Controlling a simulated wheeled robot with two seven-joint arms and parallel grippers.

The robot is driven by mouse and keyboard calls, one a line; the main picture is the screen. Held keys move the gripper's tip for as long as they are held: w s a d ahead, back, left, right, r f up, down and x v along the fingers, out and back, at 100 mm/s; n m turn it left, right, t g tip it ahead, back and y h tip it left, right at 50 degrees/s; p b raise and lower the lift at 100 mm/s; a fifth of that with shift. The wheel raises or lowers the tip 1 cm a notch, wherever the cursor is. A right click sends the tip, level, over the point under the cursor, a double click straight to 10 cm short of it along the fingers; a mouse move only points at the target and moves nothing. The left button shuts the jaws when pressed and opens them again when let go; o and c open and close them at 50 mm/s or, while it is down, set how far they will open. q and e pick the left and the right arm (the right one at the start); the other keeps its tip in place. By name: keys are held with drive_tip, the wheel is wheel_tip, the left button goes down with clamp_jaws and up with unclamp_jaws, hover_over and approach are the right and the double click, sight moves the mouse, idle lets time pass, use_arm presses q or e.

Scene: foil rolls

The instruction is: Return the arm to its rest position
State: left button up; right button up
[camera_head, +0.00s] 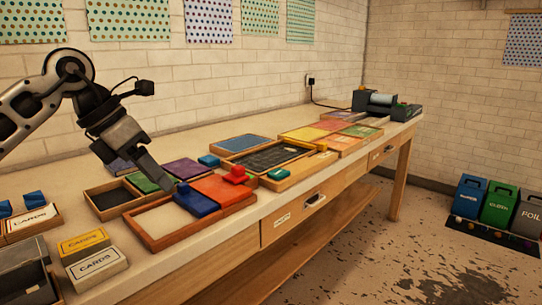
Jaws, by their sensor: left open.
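My left arm comes in from the left, and its dark grey gripper (166,184) points down and to the right over the bench (215,138). Its fingers are seen nearly edge-on, so the gap between them is hard to make out. I see nothing held in it. A blue block or pad (197,201) lies just right of the fingertips, beside an orange-red pad (223,189) with a small red block (237,174) on it. Whether the fingertips touch anything is unclear. My right gripper is out of view.
An empty wooden frame (148,239) lies below the gripper. Yellow and white card boxes (84,244) stand at front left. Coloured trays (330,141) line the bench up to a machine with a pale roll (382,99). Blue, green and grey bins (498,204) stand on the floor at right.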

use_arm(q)
drive_tip(key=s+d+f+n+t+h+p, duration=0.1)
drive_tip(key=s+d+f+n+h, duration=0.3)
drive_tip(key=d+h, duration=0.5)
drive_tip(key=s+d+f+n+t+h+p, duration=0.15)
drive_tip(key=s+d+n+h, duration=0.25)
drive_tip(key=d+n+h, duration=0.45)
drive_tip(key=s+a+f+n+t+y+p, duration=0.1)
drive_tip(key=a+f+n+t+y, duration=0.45)
drive_tip(key=n, duration=0.55)
drive_tip(key=a+f+n+t+y+p, duration=0.1)
drive_tip(key=a+f+n+t+y, duration=0.1)
drive_tip(key=f+n+t+y, duration=0.8)
drive_tip(key=s+a+f+n+g+y+p, duration=0.1)
drive_tip(key=s+a+f+n+g+y, duration=0.2)
drive_tip(key=s+f+n+g, duration=0.6)
drive_tip(key=s+a+f+n, duration=0.1)
drive_tip(key=s+f, duration=0.1)
drive_tip(key=s, duration=0.2)
drive_tip(key=shift+s+a+f+g+y, duration=0.15)
drive_tip(key=shift+s+f+g+y, duration=0.15)
drive_tip(key=shift+g+y, duration=0.1)
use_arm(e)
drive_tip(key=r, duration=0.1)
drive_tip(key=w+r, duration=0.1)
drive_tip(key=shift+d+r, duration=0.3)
